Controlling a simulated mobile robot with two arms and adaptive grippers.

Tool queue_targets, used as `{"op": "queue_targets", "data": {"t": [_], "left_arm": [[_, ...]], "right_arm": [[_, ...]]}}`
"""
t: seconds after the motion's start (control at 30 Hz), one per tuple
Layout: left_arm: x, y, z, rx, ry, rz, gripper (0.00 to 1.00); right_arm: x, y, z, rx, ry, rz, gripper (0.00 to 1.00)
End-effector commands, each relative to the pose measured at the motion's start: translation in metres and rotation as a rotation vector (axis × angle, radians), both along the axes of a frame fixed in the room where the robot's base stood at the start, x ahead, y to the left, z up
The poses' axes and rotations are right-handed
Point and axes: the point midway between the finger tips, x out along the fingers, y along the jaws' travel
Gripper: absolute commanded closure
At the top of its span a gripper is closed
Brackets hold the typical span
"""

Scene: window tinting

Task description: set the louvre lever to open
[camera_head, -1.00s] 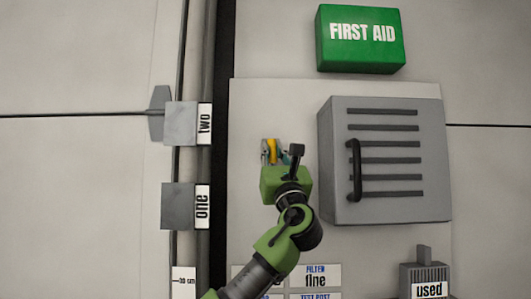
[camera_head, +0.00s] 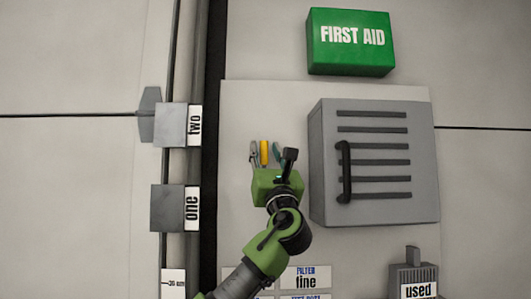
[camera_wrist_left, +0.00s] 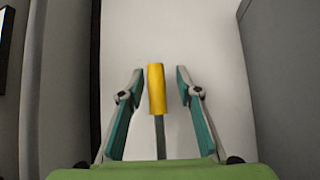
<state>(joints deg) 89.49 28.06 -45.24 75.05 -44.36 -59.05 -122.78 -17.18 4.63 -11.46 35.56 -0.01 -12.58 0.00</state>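The lever shows as a yellow handle (camera_head: 264,153) on the light wall panel, left of the grey louvred box (camera_head: 373,165). In the left wrist view the yellow handle (camera_wrist_left: 156,88) stands upright on a thin grey stem. My left gripper (camera_head: 265,152) is open. In the left wrist view the gripper (camera_wrist_left: 157,85) has one teal finger on each side of the handle, with a visible gap on both sides. The lever's base is hidden behind the green gripper body. No open or shut marking is readable near the lever. My right gripper is not in view.
A black handle (camera_head: 345,173) sticks out from the louvred box, right of my gripper. A green first aid box (camera_head: 350,42) is above. Grey blocks labelled two (camera_head: 171,125) and one (camera_head: 168,208) are at the left. A "used" container (camera_head: 413,281) is at the lower right.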

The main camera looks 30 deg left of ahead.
Motion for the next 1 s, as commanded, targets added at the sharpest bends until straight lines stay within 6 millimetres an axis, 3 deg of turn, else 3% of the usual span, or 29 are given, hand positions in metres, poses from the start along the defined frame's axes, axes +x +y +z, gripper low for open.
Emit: {"op": "queue_targets", "data": {"t": [0.27, 0.7, 1.0], "left_arm": [[-0.01, -0.009, -0.012, 0.0, -0.001, -0.002, 0.68], [-0.056, -0.052, -0.068, 0.0, 0.002, -0.003, 0.68], [-0.067, -0.061, -0.08, 0.0, 0.001, 0.001, 0.68]], "right_arm": [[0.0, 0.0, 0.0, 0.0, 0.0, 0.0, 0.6], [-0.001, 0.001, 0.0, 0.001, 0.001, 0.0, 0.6], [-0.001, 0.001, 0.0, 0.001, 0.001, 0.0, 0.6]]}}
